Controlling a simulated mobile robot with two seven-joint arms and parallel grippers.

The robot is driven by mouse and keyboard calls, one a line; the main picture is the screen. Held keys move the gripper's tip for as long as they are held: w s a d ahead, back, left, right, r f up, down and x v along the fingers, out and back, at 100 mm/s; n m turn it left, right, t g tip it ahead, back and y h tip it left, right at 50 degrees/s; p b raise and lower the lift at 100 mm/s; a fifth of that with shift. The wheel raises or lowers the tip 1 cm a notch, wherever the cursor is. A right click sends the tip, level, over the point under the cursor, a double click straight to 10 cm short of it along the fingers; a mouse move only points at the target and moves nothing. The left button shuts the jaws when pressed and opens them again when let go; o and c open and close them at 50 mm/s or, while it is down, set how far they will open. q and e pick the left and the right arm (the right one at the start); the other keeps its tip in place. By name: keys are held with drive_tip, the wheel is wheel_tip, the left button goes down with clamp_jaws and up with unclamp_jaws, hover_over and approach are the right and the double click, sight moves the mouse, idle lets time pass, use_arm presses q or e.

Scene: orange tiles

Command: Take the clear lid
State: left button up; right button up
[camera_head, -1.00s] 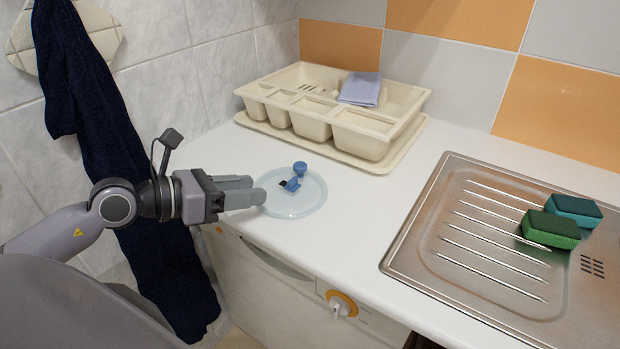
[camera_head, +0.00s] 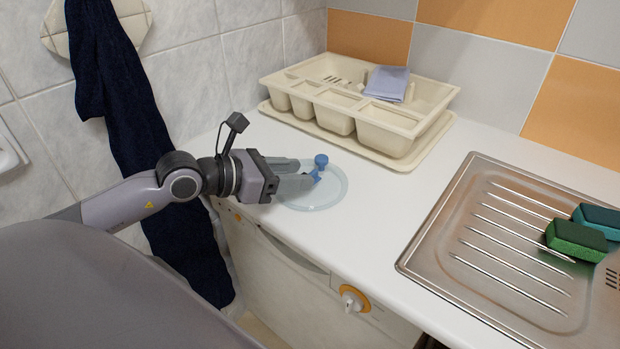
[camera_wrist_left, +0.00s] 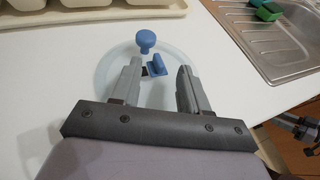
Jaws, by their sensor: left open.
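In the left wrist view the lid (camera_wrist_left: 102,72) lies under and ahead of the fingers, with the blue knob (camera_wrist_left: 146,38) beyond the left fingertip and a smaller blue piece (camera_wrist_left: 157,66) between the fingertips. My left gripper (camera_head: 312,173) is open over the lid, its fingers pointing right, close to the blue parts; it also shows in the left wrist view (camera_wrist_left: 160,68). Whether a finger touches them I cannot tell.
A cream dish rack (camera_head: 370,132) with a folded grey-blue cloth (camera_head: 387,83) stands behind the lid. A steel sink drainer (camera_head: 480,255) with green (camera_head: 576,240) and teal sponges (camera_head: 598,217) is at right. A dark blue towel (camera_head: 150,170) hangs at left. The counter between lid and sink is clear.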

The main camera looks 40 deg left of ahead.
use_arm(q)
drive_tip(key=shift+x, duration=1)
